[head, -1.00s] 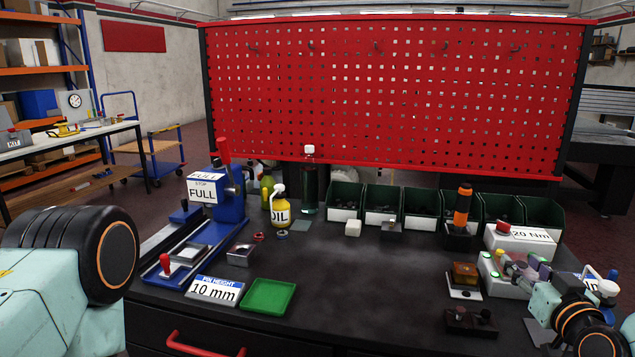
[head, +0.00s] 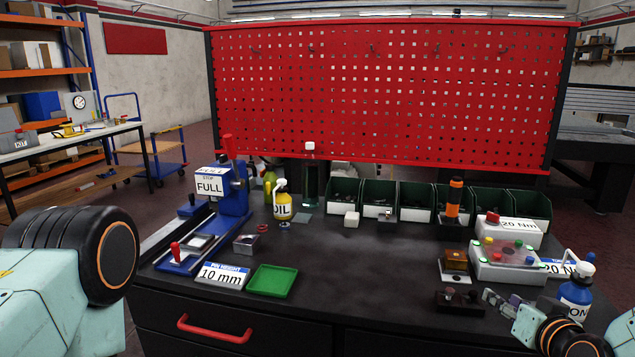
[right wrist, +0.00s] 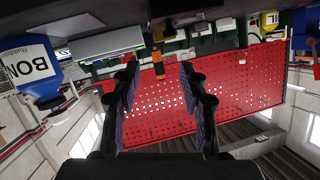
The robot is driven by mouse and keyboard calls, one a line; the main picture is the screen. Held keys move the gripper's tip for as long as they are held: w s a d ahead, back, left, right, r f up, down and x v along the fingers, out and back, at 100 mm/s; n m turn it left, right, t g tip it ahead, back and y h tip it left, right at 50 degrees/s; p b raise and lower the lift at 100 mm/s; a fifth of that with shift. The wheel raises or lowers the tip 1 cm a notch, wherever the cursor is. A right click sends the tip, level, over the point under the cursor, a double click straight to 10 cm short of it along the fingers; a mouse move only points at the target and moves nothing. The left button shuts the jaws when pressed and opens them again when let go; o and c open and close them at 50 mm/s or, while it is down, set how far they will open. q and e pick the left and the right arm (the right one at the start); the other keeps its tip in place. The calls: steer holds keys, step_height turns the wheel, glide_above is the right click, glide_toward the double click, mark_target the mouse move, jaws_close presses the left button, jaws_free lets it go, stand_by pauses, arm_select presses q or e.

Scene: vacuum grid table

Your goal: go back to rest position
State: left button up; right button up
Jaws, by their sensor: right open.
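My right gripper (head: 492,298) is at the right front edge of the table in the head view, in front of the button box and left of a blue bottle. It is open, and nothing shows between its fingers. In the right wrist view my right gripper (right wrist: 158,70) also shows open, two dark fingers apart, with an upside-down scene beyond. My left arm enters the head view from the left, off the table's front-left corner. Its gripper is outside the frame.
The button box (head: 507,262), blue bottle (head: 575,298) and a dark block with knobs (head: 459,301) stand close around the right gripper. A green tray (head: 271,280) and blue press (head: 233,198) are at left. The middle of the table (head: 360,275) is clear.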

steer(key=s+a+f+g+y, duration=0.1)
steer(key=s+a+f+g, duration=0.4)
steer(key=f, duration=0.4)
steer(key=s+a+f+n+g+b, duration=0.1)
steer(key=s+a+f+g, duration=0.1)
steer(key=s+f, duration=0.4)
steer(key=s+a+f+g+b, duration=0.1)
steer(key=s+a+f+g, duration=0.2)
steer(key=s, duration=1.1)
steer(key=s+a+f+n+g+b, duration=0.1)
steer(key=s+f+g, duration=0.3)
steer(key=s+f, duration=0.5)
steer(key=shift+s+a+f+n+h+b, duration=0.3)
steer(key=shift+s+a, duration=0.5)
steer(key=shift+a, duration=0.05)
steer(key=shift+a, duration=0.15)
